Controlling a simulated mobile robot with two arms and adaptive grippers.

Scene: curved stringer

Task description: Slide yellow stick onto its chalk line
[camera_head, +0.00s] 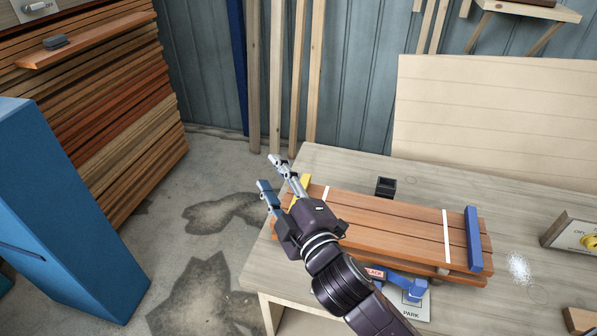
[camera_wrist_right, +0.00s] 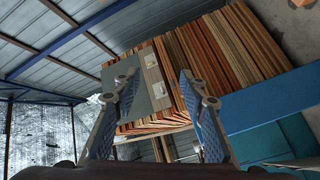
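The yellow stick (camera_head: 304,182) lies at the left end of the reddish-brown boards (camera_head: 390,229), partly hidden behind my right gripper. A white chalk line (camera_head: 325,193) crosses the boards a little to its right, with a gap between them. A second white chalk line (camera_head: 447,236) crosses near the right end, and a blue stick (camera_head: 473,240) lies to the right of it. My right gripper (camera_head: 270,172) is above the left end of the boards, fingers pointing up and left. In the wrist view its fingers (camera_wrist_right: 160,95) are apart with nothing between them. My left gripper is not in view.
The boards lie on a pale workbench (camera_head: 350,165). A small black box (camera_head: 386,187) stands behind them, and white powder (camera_head: 519,268) lies to the right. A blue tool (camera_head: 405,284) by a PARK plate (camera_head: 412,304) is at the front. A blue cabinet (camera_head: 70,210) stands left.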

